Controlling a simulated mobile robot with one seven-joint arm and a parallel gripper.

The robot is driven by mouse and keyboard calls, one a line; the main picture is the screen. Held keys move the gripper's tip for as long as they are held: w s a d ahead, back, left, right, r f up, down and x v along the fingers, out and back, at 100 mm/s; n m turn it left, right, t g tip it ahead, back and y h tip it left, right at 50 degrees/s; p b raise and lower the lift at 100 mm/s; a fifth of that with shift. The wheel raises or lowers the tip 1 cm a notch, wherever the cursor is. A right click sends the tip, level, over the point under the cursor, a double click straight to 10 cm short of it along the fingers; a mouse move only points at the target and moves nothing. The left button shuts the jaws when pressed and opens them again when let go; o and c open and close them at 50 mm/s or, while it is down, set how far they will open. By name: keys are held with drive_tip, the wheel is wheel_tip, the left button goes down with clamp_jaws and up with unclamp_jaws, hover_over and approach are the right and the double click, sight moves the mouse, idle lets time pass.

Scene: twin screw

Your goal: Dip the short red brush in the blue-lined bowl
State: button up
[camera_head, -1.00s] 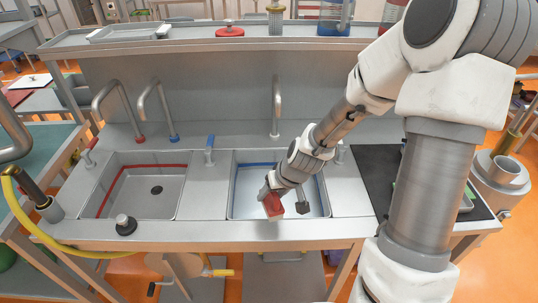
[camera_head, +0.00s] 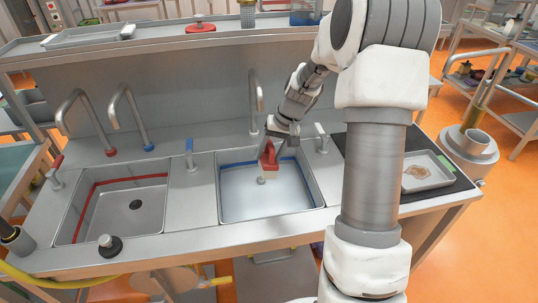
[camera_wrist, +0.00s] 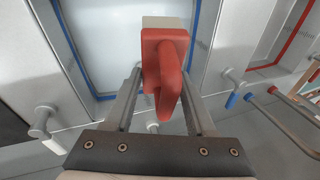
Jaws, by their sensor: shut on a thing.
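My gripper (camera_head: 274,140) is shut on the short red brush (camera_head: 268,157), which has a red back and handle and a pale bristle block. In the wrist view the brush (camera_wrist: 165,50) sits between the two fingers, with its pale end away from the palm. The blue-lined bowl (camera_head: 275,200) is the right-hand sink basin, with a blue line inside its rim and a pale bluish inside. The brush is over the back part of this bowl. I cannot tell whether its bristles touch the surface inside.
A red-lined basin (camera_head: 112,215) is to the left, with a black plug (camera_head: 110,246) on the front edge. Tall faucets (camera_head: 255,100) stand behind the basins. A tray (camera_head: 425,172) lies on a black mat at the right. A raised shelf (camera_head: 170,38) runs along the back.

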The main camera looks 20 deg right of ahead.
drive_tip(key=shift+f+b, duration=6.85)
drive_tip(key=shift+f, duration=2.65)
wheel_tip(320, 180, up, 16)
drive_tip(key=p, duration=1)
drive_tip(key=shift+f, duration=0.15)
drive_tip(key=shift+r+p, duration=1.45)
drive_tip(key=shift+r, duration=0.55)
